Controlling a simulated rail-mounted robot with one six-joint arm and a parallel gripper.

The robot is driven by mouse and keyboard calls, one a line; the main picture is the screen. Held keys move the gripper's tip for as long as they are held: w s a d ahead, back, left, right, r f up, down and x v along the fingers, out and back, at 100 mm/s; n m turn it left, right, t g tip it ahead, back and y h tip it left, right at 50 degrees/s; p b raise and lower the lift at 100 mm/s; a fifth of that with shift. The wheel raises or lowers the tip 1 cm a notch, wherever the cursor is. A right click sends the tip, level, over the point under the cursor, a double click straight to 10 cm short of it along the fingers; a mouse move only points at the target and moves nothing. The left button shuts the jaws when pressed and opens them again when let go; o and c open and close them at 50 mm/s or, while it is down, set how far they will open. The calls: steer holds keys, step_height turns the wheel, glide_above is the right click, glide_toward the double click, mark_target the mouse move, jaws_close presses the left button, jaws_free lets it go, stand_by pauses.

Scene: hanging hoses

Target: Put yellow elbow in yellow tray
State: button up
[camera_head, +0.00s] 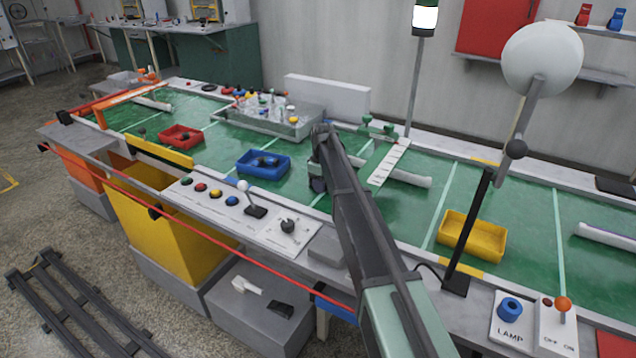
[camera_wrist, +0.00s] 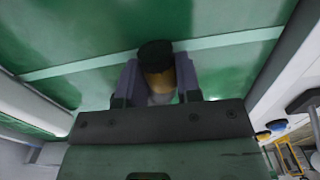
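The yellow tray (camera_head: 472,236) stands on the green table at the right, and its visible inside looks empty. My gripper (camera_head: 317,180) is over the middle of the table, right of the blue tray and well left of the yellow tray. In the wrist view my gripper (camera_wrist: 157,82) has its two fingers against the sides of a yellow piece with a black end (camera_wrist: 157,62), which looks like the yellow elbow. Its full shape is hidden by the fingers and palm. In the head view my arm hides the piece.
A blue tray (camera_head: 264,152) and a red tray (camera_head: 181,131), each with dark pieces, stand to the left. A grey bin (camera_head: 250,126) of mixed parts is behind.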

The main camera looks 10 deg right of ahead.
steer(key=c, duration=0.4)
steer(key=shift+r, duration=0.1)
step_height(320, 180, up, 20)
steer(key=p, duration=2)
steer(key=shift+c, duration=0.2)
